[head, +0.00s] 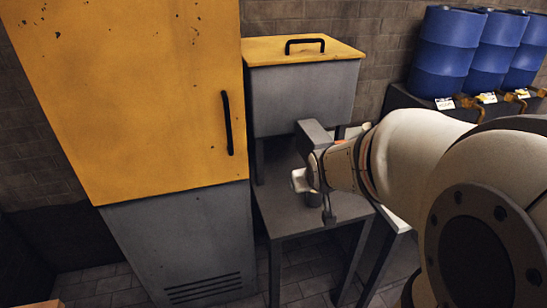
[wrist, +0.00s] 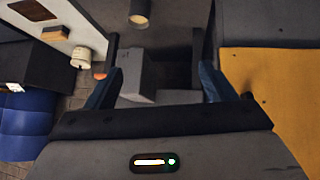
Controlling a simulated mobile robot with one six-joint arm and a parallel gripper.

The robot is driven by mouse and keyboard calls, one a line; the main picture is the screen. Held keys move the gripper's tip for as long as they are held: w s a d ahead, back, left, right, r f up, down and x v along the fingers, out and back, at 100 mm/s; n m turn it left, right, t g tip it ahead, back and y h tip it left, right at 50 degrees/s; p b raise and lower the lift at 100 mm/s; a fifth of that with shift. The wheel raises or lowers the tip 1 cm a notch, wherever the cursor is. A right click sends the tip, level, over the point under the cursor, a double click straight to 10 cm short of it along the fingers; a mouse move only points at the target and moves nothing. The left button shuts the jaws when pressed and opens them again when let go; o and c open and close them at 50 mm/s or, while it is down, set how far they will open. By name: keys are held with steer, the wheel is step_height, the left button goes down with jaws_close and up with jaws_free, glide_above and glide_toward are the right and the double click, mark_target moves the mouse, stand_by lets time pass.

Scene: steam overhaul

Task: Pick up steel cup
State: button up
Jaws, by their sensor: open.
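A small grey metal cylinder, which looks like the steel cup (wrist: 139,12), shows at the top edge of the wrist view, partly cut off. Its round rim faces the camera and looks warm-lit inside. It lies beyond my fingertips, not between them. In the head view a small dark shape, possibly this cup (head: 328,214), is near the front of the grey table (head: 283,217). My gripper (wrist: 155,62) is open and empty, its two fingers wide apart. In the head view my gripper (head: 306,181) is over the table, partly hidden by my arm.
A grey block (wrist: 135,75) shows between and beyond the fingers. A tall yellow-and-grey cabinet (head: 140,100) stands left, a yellow-lidded grey box (head: 305,95) behind. Blue barrels (head: 447,50) stand back right.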

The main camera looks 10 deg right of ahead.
steer(key=w+d+f+t+b, duration=0.2)
steer(key=w+d+f+b, duration=0.1)
steer(key=w+f, duration=0.25)
steer(key=w+d+f+t+b, duration=0.2)
steer(key=w+d+f+b, duration=0.15)
steer(key=f, duration=0.35)
steer(key=t+y+b, duration=0.2)
steer(key=t+b, duration=0.3)
steer(key=b, duration=0.3)
glide_toward(318, 199)
steer(key=shift+n, duration=0.4)
steer(key=w, duration=0.3)
steer(key=w+r, duration=0.1)
steer(key=w, duration=0.1)
steer(key=shift+w+a, duration=0.15)
steer(key=shift+a, duration=0.2)
steer(key=shift+d+f+y, duration=0.1)
steer(key=shift+f+y, duration=0.2)
steer(key=shift+w+t, duration=0.3)
steer(key=shift+w, duration=0.1)
steer(key=w, duration=0.6)
steer(key=shift+w+d+f, duration=0.15)
steer(key=shift+w+f, duration=0.15)
steer(key=shift+w, duration=0.1)
steer(key=shift+c, duration=0.5)
steer(key=c, duration=1.3)
